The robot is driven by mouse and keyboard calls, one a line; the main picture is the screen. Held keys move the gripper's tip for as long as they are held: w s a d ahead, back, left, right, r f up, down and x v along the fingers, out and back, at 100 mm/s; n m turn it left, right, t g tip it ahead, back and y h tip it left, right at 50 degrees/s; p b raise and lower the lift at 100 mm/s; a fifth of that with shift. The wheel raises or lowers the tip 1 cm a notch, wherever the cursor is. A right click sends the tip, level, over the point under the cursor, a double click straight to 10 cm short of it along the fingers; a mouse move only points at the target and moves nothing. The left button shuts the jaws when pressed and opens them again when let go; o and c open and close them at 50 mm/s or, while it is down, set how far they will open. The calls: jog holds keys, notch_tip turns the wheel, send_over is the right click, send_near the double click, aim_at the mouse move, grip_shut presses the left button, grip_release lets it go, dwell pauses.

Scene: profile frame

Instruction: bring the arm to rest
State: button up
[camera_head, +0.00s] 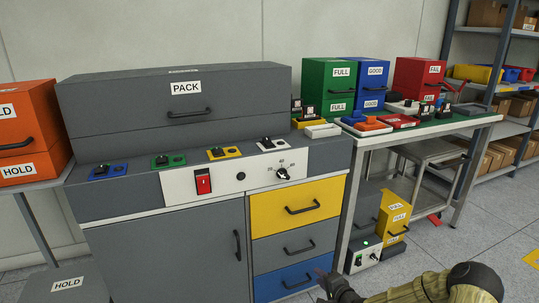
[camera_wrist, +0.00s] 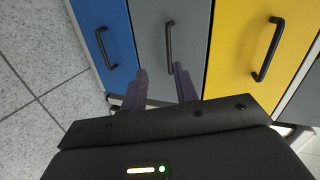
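My arm (camera_head: 425,290) reaches in from the bottom right of the head view. My gripper (camera_head: 330,278) is at its left end, low in front of the drawer stack and close to the blue drawer (camera_head: 287,280). In the wrist view my gripper (camera_wrist: 161,68) has its two dark fingers apart, with nothing between them. Beyond the fingers is the grey drawer (camera_wrist: 183,45) with its black handle. I cannot tell whether a finger touches the drawer front.
The yellow drawer (camera_head: 298,205) and grey drawer (camera_head: 297,247) look shut. A grey cabinet door (camera_head: 170,255) is left of them. A metal workbench (camera_head: 430,130) stands right, with small yellow and grey boxes (camera_head: 395,215) below. Open floor (camera_head: 450,250) lies at the right.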

jog(key=s+a+r+n+g+h+p, duration=0.2)
jog(key=s+r+n+g+h+p, duration=0.25)
jog(key=s+r, duration=1)
jog(key=s+a+r+n+g+h+p, duration=0.1)
jog(key=s+a+r+n+g+p, duration=0.15)
jog(key=s+r+n+g, duration=0.8)
jog(key=s+r+m+t+p, duration=0.1)
jog(key=s+r+t+p, duration=0.1)
jog(key=r+p, duration=1.7)
jog(key=s+r+m+t+p, duration=0.2)
jog(key=r+p, duration=1.6)
jog(key=r, duration=0.3)
jog(key=shift+s+t+p, duration=0.3)
jog(key=shift+p, duration=0.05)
jog(key=shift+d, duration=0.1)
